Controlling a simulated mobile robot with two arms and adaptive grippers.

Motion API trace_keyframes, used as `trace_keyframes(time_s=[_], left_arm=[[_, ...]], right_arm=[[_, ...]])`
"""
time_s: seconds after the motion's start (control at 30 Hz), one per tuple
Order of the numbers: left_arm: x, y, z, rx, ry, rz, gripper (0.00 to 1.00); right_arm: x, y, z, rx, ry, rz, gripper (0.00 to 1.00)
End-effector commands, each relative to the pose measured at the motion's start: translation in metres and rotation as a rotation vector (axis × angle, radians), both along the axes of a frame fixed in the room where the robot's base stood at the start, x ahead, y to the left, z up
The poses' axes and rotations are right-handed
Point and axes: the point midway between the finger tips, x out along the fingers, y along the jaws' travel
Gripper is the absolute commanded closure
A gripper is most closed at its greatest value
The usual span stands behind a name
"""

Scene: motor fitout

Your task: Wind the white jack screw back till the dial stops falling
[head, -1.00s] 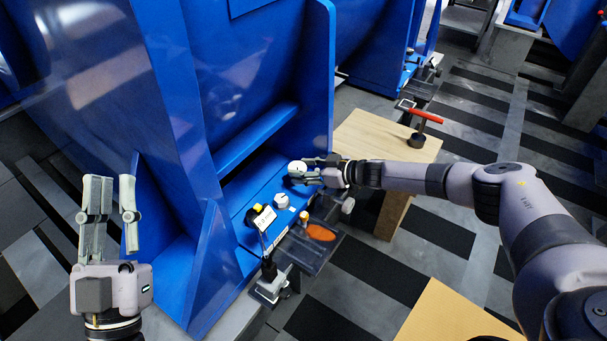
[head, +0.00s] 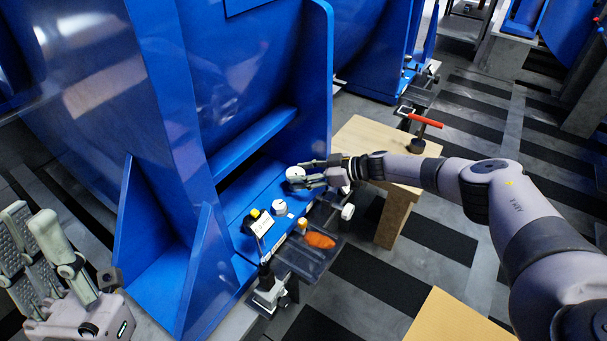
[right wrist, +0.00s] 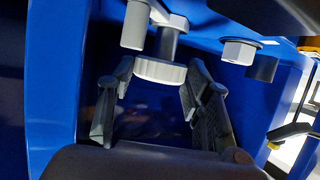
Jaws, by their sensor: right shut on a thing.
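The white jack screw's round head (right wrist: 160,71) sits between the two fingers of my right gripper (right wrist: 155,98) in the right wrist view, beside the blue frame. In the head view my right gripper (head: 312,172) is shut on this white jack screw (head: 295,172); its fingers partly cover it. The dial (head: 262,223) seems to be the small white-faced gauge by the stand at the front of the blue base; its reading is too small to make out. My left gripper (head: 34,222) is open and empty at the lower left, away from the screw.
A white-topped bolt (head: 280,207) and a yellow-topped part (head: 254,212) stand near the dial. A dark tray (head: 306,256) holds an orange-handled tool (head: 319,240). A tall blue housing (head: 255,75) fills the left and centre.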

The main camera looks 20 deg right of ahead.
Motion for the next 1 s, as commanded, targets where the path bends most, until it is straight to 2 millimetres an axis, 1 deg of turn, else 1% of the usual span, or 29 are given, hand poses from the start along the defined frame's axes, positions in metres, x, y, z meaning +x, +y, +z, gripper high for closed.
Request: trace_keyframes(time_s=[0.1,0.13,0.4,0.77,0.87,1.0], left_arm=[[0.0,0.0,0.0,0.0,0.001,0.0,0.79],[0.0,0.0,0.0,0.0,0.001,0.0,0.79],[0.0,0.0,0.0,0.0,0.001,0.0,0.79],[0.001,0.0,0.003,0.0,0.002,0.0,0.79],[0.0,0.0,0.009,0.0,0.002,0.0,0.79],[0.0,0.0,0.023,-0.001,0.001,0.0,0.79]], right_arm=[[0.002,-0.001,0.003,0.0,-0.005,-0.005,0.82],[0.002,-0.001,0.003,0.0,-0.005,-0.005,0.52],[0.001,0.0,0.001,0.0,-0.003,-0.002,0.34],[0.0,0.0,0.001,0.001,-0.001,-0.012,0.34],[-0.001,0.0,0.003,0.001,0.001,-0.043,0.34],[-0.004,0.003,0.005,0.004,0.004,-0.128,0.34]])
